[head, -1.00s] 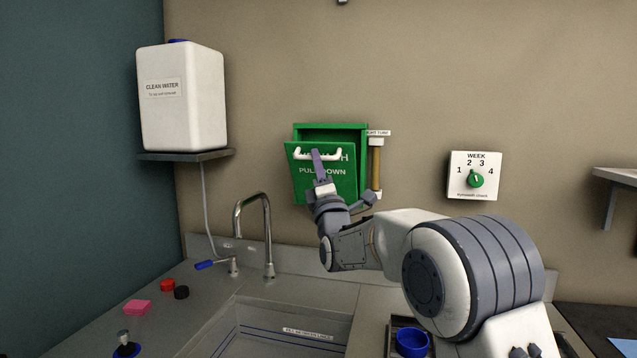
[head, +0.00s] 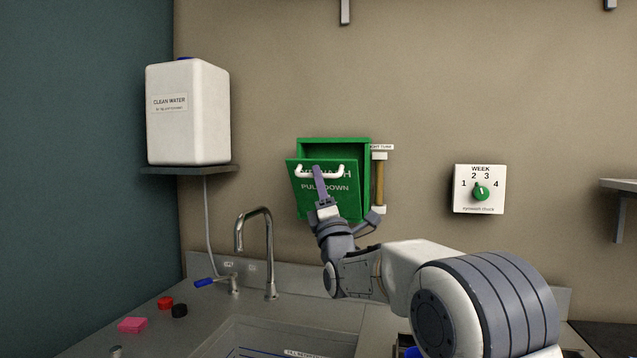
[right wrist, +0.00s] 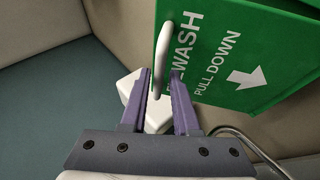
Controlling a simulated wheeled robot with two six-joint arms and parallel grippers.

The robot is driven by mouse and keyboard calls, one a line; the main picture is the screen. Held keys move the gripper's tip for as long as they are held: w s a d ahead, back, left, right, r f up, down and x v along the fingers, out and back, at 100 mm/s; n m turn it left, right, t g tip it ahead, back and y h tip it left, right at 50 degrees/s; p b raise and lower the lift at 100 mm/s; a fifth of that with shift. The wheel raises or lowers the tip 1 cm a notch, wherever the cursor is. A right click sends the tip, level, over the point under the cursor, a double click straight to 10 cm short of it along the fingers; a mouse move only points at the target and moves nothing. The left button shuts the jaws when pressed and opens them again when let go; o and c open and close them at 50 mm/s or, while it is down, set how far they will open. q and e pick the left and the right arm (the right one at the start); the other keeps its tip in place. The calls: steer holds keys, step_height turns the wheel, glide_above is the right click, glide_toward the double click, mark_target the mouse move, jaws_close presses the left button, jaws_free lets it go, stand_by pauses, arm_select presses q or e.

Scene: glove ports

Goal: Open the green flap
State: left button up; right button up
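The green flap (head: 311,197) is on the wall box, tilted outward at its top, with a dark gap behind it. Its lettering reads "PULL DOWN". A white handle (head: 335,169) runs along its upper edge; the handle also shows in the right wrist view (right wrist: 161,67). My right gripper (head: 318,170) is at the handle. My left gripper is not in view.
A water container (head: 188,112) stands on a shelf at left. A tap (head: 254,245) rises behind the sink. A tube (head: 379,182) is right of the flap, and a week dial (head: 480,190) is farther right. The wall between them is bare.

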steer(key=shift+o, duration=0.3)
steer(key=b+v, duration=0.3)
steer(key=v, duration=0.7)
steer(key=shift+s, duration=0.2)
steer(key=shift+f, duration=0.1)
